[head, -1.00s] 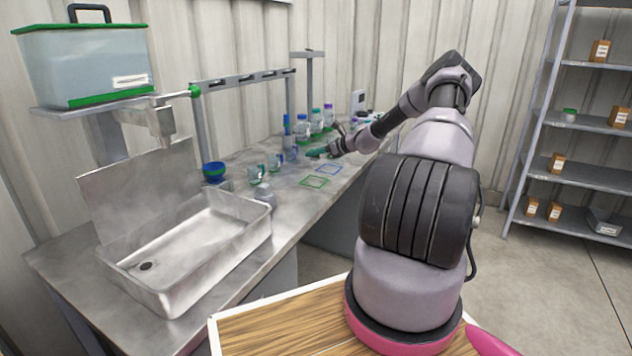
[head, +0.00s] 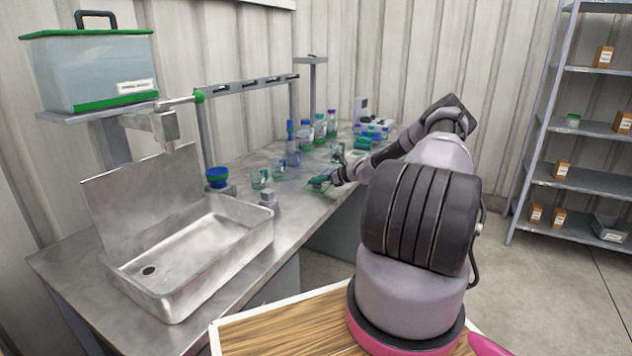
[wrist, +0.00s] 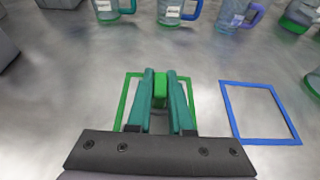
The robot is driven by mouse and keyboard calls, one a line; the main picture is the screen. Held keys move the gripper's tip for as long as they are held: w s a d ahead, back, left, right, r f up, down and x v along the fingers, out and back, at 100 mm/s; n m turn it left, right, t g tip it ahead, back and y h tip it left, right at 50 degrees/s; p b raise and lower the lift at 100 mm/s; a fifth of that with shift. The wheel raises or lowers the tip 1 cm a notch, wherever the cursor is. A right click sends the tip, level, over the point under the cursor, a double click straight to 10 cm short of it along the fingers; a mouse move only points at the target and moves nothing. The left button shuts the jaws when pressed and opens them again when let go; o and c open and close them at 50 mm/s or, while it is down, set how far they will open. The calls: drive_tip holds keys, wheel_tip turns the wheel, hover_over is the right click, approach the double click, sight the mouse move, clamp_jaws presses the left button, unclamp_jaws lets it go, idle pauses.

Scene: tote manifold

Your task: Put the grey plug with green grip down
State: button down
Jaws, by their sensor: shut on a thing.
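My gripper (wrist: 160,78) has two teal fingers, shut on the plug's green grip (wrist: 158,90) in the wrist view. The plug's grey part is hidden below the grip and fingers. The gripper is over a green square outline (wrist: 126,102) on the metal counter; its lines show to either side of the fingers. I cannot tell whether the plug touches the counter. In the head view my gripper (head: 318,181) is low over the front part of the counter, and the plug is too small to make out there.
A blue square outline (wrist: 285,117) lies right of the green one, its inside empty. Several labelled cups with coloured handles, one a clear cup (wrist: 173,10), stand beyond. Bottles (head: 320,127) stand farther back.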

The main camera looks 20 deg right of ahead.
drive_tip(key=c, duration=0.8)
unclamp_jaws()
drive_tip(key=shift+f, duration=0.1)
